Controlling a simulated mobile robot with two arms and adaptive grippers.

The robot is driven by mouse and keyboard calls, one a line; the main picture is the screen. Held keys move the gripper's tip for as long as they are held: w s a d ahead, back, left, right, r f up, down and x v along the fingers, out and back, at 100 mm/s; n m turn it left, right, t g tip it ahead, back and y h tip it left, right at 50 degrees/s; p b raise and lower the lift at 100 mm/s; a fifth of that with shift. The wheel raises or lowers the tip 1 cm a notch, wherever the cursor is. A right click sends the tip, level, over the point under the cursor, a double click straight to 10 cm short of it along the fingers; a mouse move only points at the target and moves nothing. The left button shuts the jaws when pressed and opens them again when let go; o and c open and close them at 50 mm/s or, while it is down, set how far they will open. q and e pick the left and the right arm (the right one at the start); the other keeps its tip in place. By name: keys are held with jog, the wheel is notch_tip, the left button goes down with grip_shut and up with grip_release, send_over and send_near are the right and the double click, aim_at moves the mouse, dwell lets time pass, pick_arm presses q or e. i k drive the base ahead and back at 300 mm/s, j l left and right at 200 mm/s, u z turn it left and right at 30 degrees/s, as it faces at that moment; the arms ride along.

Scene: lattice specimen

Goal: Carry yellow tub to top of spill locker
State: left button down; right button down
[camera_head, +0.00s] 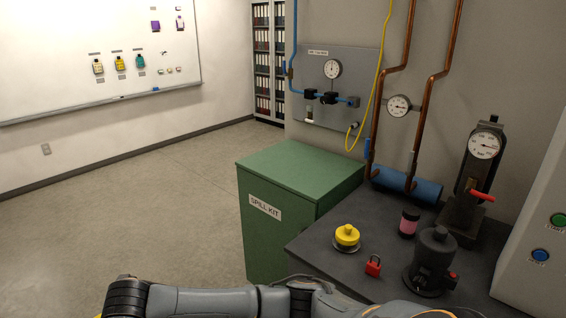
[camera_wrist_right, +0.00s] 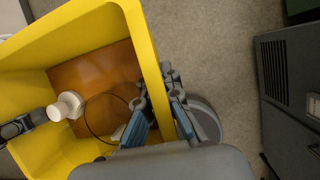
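The yellow tub (camera_wrist_right: 152,45) fills the left of the right wrist view, seen from above into its open top. My right gripper (camera_wrist_right: 160,100) is at its near wall, one finger inside and one outside, shut on the wall. A dark grey part, apparently my left gripper (camera_wrist_right: 22,124), reaches over the opposite wall; its fingers are not clear. Inside the tub are a brown flat surface, a white round object (camera_wrist_right: 66,106) and a thin dark cable. The green spill locker (camera_head: 304,170), labelled SPILL KIT, stands mid-picture in the head view with a bare top. Neither gripper shows there.
A dark bench (camera_head: 325,246) adjoins the locker's right side, carrying a yellow-topped button (camera_head: 346,236), a red padlock (camera_head: 373,265), a pink jar (camera_head: 409,222) and a gauge stand (camera_head: 478,170). Pipes and a gauge panel (camera_head: 312,88) are on the wall behind. Open floor lies left of the locker.

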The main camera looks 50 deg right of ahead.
aim_at(291, 167)
jog(key=i+l, duration=0.2)
jog(key=i, duration=0.15)
jog(key=i+l, duration=0.2)
jog(key=i, duration=0.15)
jog(key=i+l, duration=0.2)
jog(key=i, duration=1.25)
jog(key=i+z, duration=0.25)
jog(key=i+j+z, duration=0.1)
jog(key=i+z, duration=0.15)
jog(key=i, duration=0.2)
jog(key=z, duration=2.4)
jog(key=i+z, duration=0.1)
jog(key=i, duration=0.9)
